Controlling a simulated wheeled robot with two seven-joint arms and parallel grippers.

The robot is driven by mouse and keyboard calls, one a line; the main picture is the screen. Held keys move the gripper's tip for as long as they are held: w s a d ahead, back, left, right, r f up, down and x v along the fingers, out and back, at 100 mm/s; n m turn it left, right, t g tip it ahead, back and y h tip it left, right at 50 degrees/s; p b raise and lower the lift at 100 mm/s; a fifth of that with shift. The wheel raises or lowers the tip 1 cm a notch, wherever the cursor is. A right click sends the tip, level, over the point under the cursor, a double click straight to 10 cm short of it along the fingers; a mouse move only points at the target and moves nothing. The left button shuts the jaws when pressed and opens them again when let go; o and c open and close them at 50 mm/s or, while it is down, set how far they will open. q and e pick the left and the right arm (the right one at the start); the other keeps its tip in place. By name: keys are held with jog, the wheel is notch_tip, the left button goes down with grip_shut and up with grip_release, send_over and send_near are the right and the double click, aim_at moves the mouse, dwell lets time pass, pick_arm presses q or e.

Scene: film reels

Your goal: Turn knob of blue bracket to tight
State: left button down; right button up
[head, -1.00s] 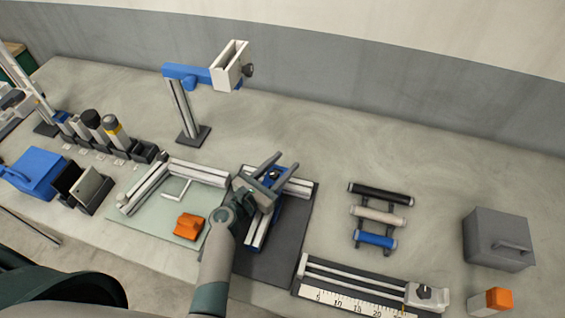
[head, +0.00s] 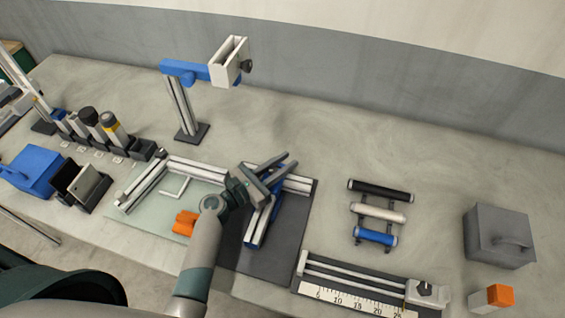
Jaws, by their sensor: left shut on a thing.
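The blue bracket (head: 278,187) lies with silver rails on a dark mat (head: 280,250) in the middle of the bench. My left gripper (head: 286,163) is over its upper part, with its fingers pointing up and to the right. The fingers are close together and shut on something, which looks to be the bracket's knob. The knob itself is hidden by the gripper, so I cannot see its angle. My right gripper is not in view.
A post with a blue arm (head: 186,72) stands behind. An orange piece (head: 186,222) lies on the pale mat to the left. Rollers (head: 378,213), a ruler rail (head: 350,303) and a grey box (head: 498,238) are to the right. The back right bench is clear.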

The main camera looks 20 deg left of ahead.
pick_arm(q)
jog(key=shift+s+d+f+m+g+h+b, duration=0.1)
jog(key=shift+m+g+h+b, duration=0.3)
jog(key=shift+m+g+h, duration=0.45)
jog(key=shift+s+d+m+g+h, duration=0.2)
jog(key=shift+m+g+h, duration=0.15)
jog(key=shift+g+h, duration=0.15)
jog(key=c, duration=1.5)
grip_release()
jog(key=shift+t, duration=0.25)
jog(key=shift+a, duration=0.1)
jog(key=shift+s+a+b, duration=0.35)
jog(key=shift+a+b, duration=0.05)
jog(key=b+v, duration=0.3)
jog(key=v, duration=0.6)
jog(key=shift+s, duration=0.1)
jog(key=shift+b+v, duration=0.3)
jog(key=shift+v, duration=0.55)
